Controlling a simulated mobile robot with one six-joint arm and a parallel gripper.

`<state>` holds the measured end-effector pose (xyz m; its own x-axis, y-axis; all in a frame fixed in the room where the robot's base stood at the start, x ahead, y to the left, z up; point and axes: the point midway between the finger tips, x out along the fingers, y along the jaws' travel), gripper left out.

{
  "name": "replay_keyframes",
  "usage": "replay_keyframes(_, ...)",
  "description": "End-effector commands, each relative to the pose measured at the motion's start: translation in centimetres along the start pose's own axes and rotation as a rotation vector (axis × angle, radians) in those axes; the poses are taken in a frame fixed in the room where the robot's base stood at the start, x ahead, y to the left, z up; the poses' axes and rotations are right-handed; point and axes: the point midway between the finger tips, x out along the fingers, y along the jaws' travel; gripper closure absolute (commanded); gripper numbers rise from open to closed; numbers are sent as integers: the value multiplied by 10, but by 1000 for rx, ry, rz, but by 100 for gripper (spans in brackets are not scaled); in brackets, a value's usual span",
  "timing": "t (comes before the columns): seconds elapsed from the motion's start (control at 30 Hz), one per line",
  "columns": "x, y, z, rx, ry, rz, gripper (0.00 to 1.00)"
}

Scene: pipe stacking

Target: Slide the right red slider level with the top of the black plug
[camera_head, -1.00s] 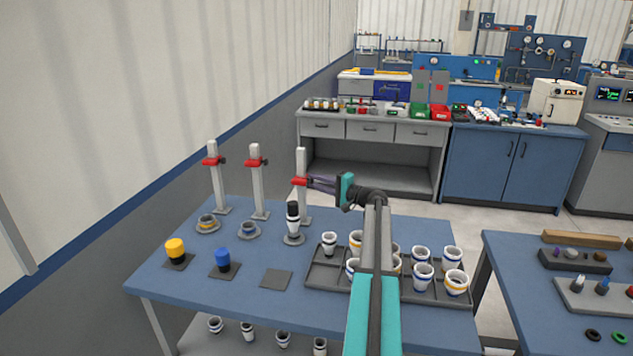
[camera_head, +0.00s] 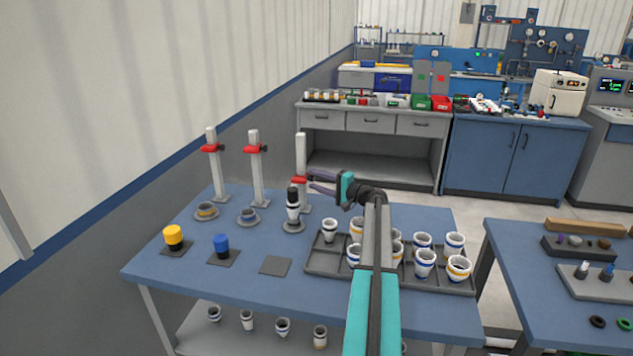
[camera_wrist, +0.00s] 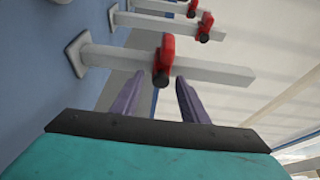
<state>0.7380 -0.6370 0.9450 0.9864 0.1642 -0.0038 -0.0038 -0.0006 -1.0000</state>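The right red slider (camera_head: 299,180) sits on the right grey post, part-way down. The black plug (camera_head: 293,195) is on top of the white pipe stack in front of that post; the slider's band appears slightly above the plug's top in the head view. My gripper (camera_head: 311,181) is just right of the slider with its fingers spread. In the wrist view the slider (camera_wrist: 166,55) is just beyond and between the fingertips (camera_wrist: 158,80), its dark knob towards me. The fingers look clear of it. The plug does not show in the wrist view.
Two other posts stand left, with red sliders higher up (camera_head: 211,148) (camera_head: 254,149). A yellow plug (camera_head: 173,237) and a blue plug (camera_head: 221,245) stand on dark pads in front. A divided tray (camera_head: 320,266) with several pipe pieces lies to the right, beneath my arm.

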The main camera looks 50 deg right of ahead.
Motion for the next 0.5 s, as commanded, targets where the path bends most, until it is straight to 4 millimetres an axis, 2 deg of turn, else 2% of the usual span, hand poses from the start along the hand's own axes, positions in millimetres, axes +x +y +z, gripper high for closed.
replay_keyframes(0.33,-1,-2,-1,0,2,-3,60)
replay_keyframes(0.5,-10,-2,0,0,2,-3,60)
